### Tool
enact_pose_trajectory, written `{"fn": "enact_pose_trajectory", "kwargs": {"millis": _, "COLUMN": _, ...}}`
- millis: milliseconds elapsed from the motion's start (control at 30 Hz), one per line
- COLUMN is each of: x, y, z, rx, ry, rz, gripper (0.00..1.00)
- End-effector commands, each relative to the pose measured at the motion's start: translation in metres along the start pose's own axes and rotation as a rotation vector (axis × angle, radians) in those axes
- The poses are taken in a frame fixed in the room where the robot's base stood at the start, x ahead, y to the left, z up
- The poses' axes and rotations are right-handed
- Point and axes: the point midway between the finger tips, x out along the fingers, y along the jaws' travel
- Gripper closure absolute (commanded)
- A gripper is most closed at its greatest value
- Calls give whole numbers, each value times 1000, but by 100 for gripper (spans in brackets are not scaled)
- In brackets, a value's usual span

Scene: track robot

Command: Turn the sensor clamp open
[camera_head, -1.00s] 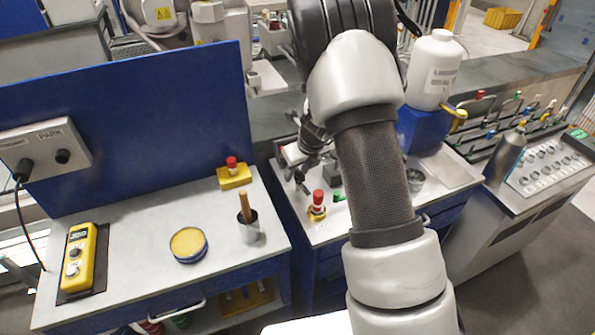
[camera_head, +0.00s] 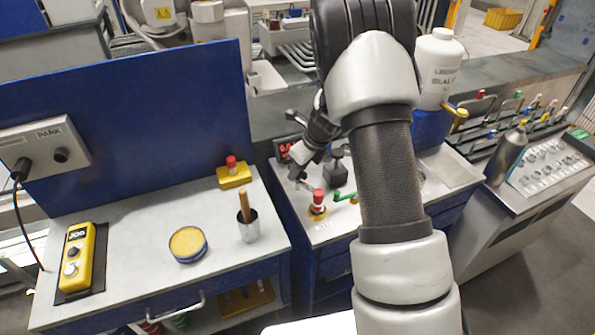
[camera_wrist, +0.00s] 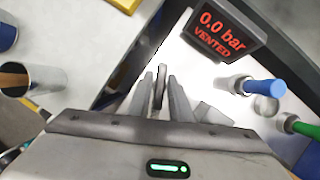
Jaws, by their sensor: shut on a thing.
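My gripper (camera_wrist: 162,92) points at the bench top in the wrist view, its two grey fingers shut on a thin grey lever (camera_wrist: 160,78), which I take to be the sensor clamp's handle. The lever stands edge-on between the fingers; its lower part is hidden. In the head view my gripper (camera_head: 298,168) is low over the middle bench, left of my forearm, and the clamp cannot be made out. A black display (camera_wrist: 222,32) just right of the fingers reads "0.0 bar VENTED" in red; its red digits also show in the head view (camera_head: 284,150).
A blue handle (camera_wrist: 264,88) and a green handle (camera_wrist: 305,129) stick out right of the fingers. A red knob on a yellow base (camera_head: 317,203) stands in front of my gripper. A metal cup (camera_head: 248,228) and a yellow-topped tin (camera_head: 188,246) stand on the left bench.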

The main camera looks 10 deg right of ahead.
Motion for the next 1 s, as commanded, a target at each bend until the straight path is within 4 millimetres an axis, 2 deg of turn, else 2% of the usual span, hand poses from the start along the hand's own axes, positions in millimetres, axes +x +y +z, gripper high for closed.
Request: {"fn": "enact_pose_trajectory", "kwargs": {"millis": 1000, "x": 0, "y": -1, "z": 0, "rx": -855, "ry": 0, "rz": 354, "gripper": 100}}
